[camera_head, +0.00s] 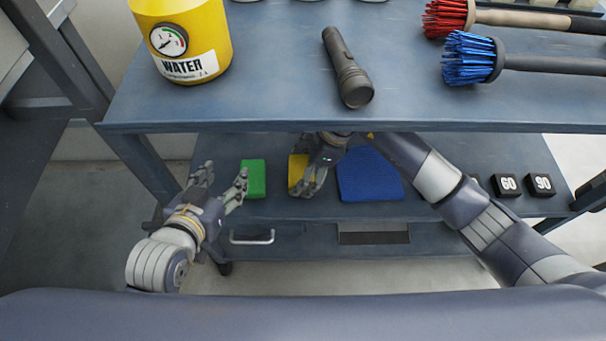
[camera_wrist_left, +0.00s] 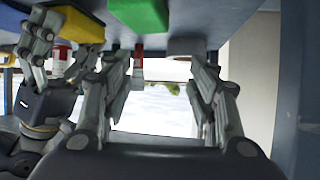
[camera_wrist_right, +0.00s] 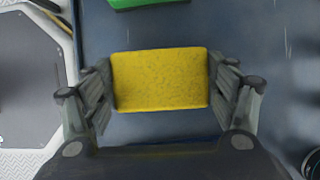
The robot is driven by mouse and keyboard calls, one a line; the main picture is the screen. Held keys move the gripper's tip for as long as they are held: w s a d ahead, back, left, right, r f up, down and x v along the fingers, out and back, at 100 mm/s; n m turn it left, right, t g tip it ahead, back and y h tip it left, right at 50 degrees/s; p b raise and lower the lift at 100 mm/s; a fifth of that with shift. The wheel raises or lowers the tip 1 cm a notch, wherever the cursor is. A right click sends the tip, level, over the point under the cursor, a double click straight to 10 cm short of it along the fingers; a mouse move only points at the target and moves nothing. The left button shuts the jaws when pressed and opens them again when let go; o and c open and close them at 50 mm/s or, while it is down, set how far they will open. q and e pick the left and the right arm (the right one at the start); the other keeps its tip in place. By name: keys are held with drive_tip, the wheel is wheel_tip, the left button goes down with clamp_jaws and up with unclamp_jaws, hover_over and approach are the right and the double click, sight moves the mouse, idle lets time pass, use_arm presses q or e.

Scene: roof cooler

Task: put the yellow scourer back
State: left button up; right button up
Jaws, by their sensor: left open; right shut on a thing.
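The yellow scourer (camera_head: 296,168) is at the lower shelf (camera_head: 450,165), between the green scourer and a blue pad. My right gripper (camera_head: 307,187) is shut on it. In the right wrist view the yellow scourer (camera_wrist_right: 160,80) sits between the two fingers, with the shelf surface behind it. I cannot tell whether it touches the shelf. My left gripper (camera_head: 225,174) is open and empty at the shelf's front edge, just left of and in front of the green scourer (camera_head: 254,178). The left wrist view shows the green scourer (camera_wrist_left: 140,14) beyond the open fingers.
A blue pad (camera_head: 368,175) lies right of my right gripper. Black blocks marked 60 (camera_head: 507,185) and 90 (camera_head: 540,184) stand further right. The upper shelf (camera_head: 280,90) overhangs, carrying a yellow water container (camera_head: 185,40), a flashlight (camera_head: 347,68) and brushes (camera_head: 475,58).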

sight(350, 179)
use_arm(q)
drive_tip(key=shift+w+d+r+t, duration=0.25)
drive_tip(key=shift+w+r+t, duration=0.25)
drive_tip(key=shift+r, duration=0.25)
use_arm(e)
drive_tip(key=shift+s+f, duration=0.25)
drive_tip(key=shift+f, duration=0.35)
drive_tip(key=o, duration=1)
use_arm(q)
drive_tip(key=shift+r, duration=0.15)
use_arm(e)
drive_tip(key=shift+o, duration=0.2)
drive_tip(key=shift+p+v, duration=0.35)
drive_tip(key=shift+v, duration=0.45)
drive_tip(key=d, duration=1.2)
drive_tip(key=shift+f+p, duration=0.2)
drive_tip(key=shift+p, duration=0.15)
use_arm(q)
drive_tip(key=s+a+f+g, duration=0.2)
drive_tip(key=s+f+g, duration=0.2)
drive_tip(key=s+f, duration=0.1)
drive_tip(key=shift+f+y, duration=0.35)
drive_tip(key=shift+y, duration=0.05)
